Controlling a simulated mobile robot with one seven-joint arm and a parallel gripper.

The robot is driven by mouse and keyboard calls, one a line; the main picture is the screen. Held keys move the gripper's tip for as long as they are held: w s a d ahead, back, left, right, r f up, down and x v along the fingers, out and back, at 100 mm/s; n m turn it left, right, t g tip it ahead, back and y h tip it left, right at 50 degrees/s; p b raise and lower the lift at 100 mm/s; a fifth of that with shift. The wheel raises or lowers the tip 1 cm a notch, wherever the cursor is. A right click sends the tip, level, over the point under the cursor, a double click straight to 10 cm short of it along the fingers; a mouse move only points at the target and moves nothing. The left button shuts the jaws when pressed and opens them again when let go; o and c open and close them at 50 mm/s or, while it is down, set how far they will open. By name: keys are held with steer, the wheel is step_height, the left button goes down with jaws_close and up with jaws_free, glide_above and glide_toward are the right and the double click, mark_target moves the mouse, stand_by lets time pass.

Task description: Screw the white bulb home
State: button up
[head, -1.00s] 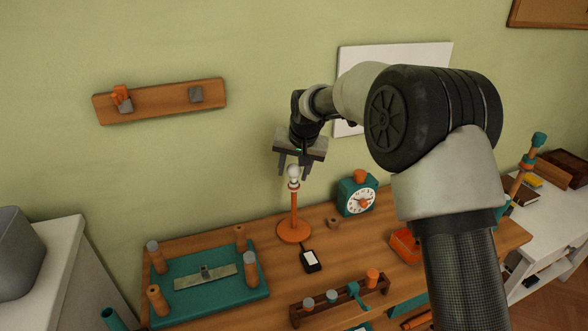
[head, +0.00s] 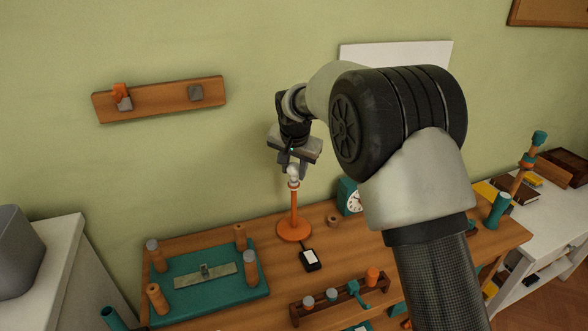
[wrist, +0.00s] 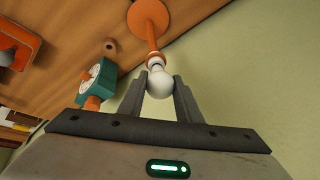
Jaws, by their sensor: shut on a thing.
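The white bulb (head: 293,173) sits at the top of an orange lamp stand (head: 293,206) with a round orange base on the wooden table. My gripper (head: 291,171) is above the lamp, its fingers down on either side of the bulb. In the wrist view the white bulb (wrist: 160,84) is between the two grey fingers of my gripper (wrist: 160,88), which is shut on it. The bulb's lower end meets the orange and white socket (wrist: 155,62); its thread is hidden, so I cannot tell how deep it sits.
A small black device with a white face (head: 310,259) lies by the lamp base. A teal clock (head: 350,197) stands to the right, partly behind my arm. A teal board with pegs (head: 205,280) is at the left, a wooden rack (head: 338,300) in front.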

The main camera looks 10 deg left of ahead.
steer(key=shift+a+m+h, duration=0.15)
steer(key=shift+m+h, duration=0.35)
steer(key=shift+m, duration=0.7)
steer(key=shift+m+p, duration=0.3)
steer(key=shift+m, duration=0.2)
steer(key=shift+r+m+h+p, duration=0.15)
steer(key=shift+m+h+p, duration=0.55)
steer(key=shift+m, duration=1)
steer(key=shift+r+m+h+p, duration=0.1)
steer(key=shift+m+h+p, duration=0.5)
steer(key=shift+m+p, duration=0.4)
steer(key=shift+f+m+g+h+p, duration=0.2)
steer(key=shift+m+g+h+p, duration=0.15)
steer(key=shift+m+p, duration=0.3)
